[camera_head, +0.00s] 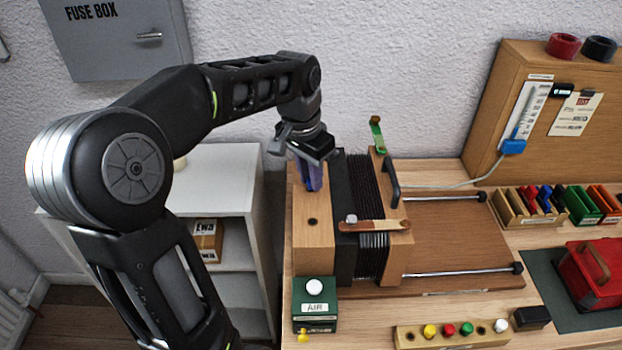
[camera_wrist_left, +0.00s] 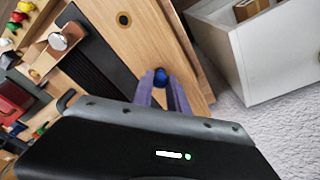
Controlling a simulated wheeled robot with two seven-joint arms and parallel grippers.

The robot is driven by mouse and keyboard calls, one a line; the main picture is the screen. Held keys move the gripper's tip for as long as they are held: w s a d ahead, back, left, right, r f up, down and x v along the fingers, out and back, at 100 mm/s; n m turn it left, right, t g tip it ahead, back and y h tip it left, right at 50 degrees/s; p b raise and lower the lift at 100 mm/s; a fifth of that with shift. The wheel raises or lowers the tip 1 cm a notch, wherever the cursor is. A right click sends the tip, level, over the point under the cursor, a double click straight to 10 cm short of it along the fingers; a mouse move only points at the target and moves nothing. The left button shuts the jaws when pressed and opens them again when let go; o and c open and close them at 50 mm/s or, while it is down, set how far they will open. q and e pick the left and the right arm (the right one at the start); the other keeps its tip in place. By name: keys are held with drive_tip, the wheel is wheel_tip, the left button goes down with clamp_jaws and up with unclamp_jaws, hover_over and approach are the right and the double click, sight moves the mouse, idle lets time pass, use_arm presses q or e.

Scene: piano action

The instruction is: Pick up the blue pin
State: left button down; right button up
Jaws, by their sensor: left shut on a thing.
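The blue pin (camera_wrist_left: 161,77) shows its round blue head in the left wrist view, between the two purplish fingers of my left gripper (camera_wrist_left: 162,92). The fingers are shut on it. In the head view my left gripper (camera_head: 312,186) points down over the far end of the wooden block (camera_head: 313,245) at the left of the bellows. The fingers hide most of the pin there, and I cannot tell whether its lower end is in the block. My right gripper is out of view.
A dark empty hole (camera_head: 312,221) lies nearer in the block. The black bellows (camera_head: 367,190) stand just right of my gripper. A green AIR box (camera_head: 315,305) and a wooden pin rack (camera_head: 453,335) lie in front. A white shelf (camera_head: 235,165) stands left.

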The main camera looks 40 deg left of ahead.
use_arm(q)
wheel_tip(320, 180, up, 10)
drive_tip(key=shift+f, duration=0.2)
drive_tip(key=shift+s+d, duration=0.1)
idle(0.7)
